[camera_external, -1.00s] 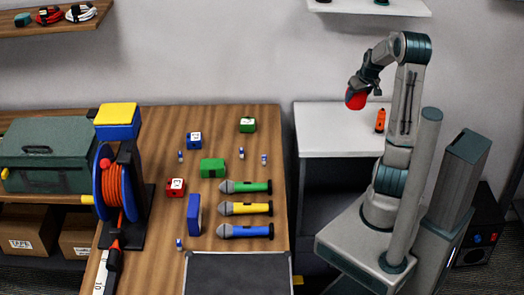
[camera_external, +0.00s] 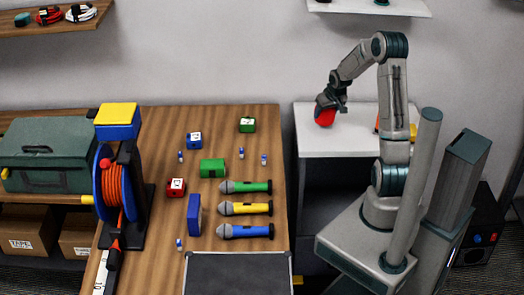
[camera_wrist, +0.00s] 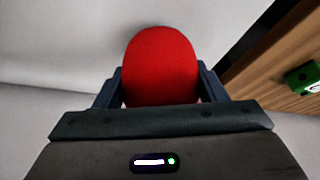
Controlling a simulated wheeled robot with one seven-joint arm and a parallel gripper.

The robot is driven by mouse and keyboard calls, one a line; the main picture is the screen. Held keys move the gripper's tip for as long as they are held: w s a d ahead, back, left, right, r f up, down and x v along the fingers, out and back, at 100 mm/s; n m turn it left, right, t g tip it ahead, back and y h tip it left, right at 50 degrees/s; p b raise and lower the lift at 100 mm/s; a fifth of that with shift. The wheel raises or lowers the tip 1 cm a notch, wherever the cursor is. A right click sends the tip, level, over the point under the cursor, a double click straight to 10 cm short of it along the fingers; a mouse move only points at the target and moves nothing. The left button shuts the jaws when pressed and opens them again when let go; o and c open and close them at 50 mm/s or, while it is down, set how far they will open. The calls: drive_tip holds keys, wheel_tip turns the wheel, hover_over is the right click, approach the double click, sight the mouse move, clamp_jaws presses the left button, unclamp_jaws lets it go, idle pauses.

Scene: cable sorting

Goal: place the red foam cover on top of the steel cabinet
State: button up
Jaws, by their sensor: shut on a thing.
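The red foam cover (camera_external: 325,116) is a rounded red piece held in my gripper (camera_external: 328,106). In the wrist view the red foam cover (camera_wrist: 160,65) sits between the two dark fingers of my gripper (camera_wrist: 160,88), which are shut on its sides. The steel cabinet (camera_external: 345,143) has a pale flat top, right of the wooden table. The cover shows over the left part of that top. I cannot tell whether it touches the surface.
An orange object (camera_external: 378,125) stands on the cabinet top, partly hidden by my arm. The wooden table (camera_external: 270,160) holds microphones and several coloured blocks, with a green block (camera_external: 247,125) near its far right corner. The cabinet top between cover and orange object is clear.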

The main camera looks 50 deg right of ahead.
drive_tip(key=shift+f, duration=0.95)
drive_tip(key=shift+f, duration=0.2)
drive_tip(key=o, duration=0.9)
drive_tip(key=shift+o, duration=0.2)
drive_tip(key=shift+r, duration=0.1)
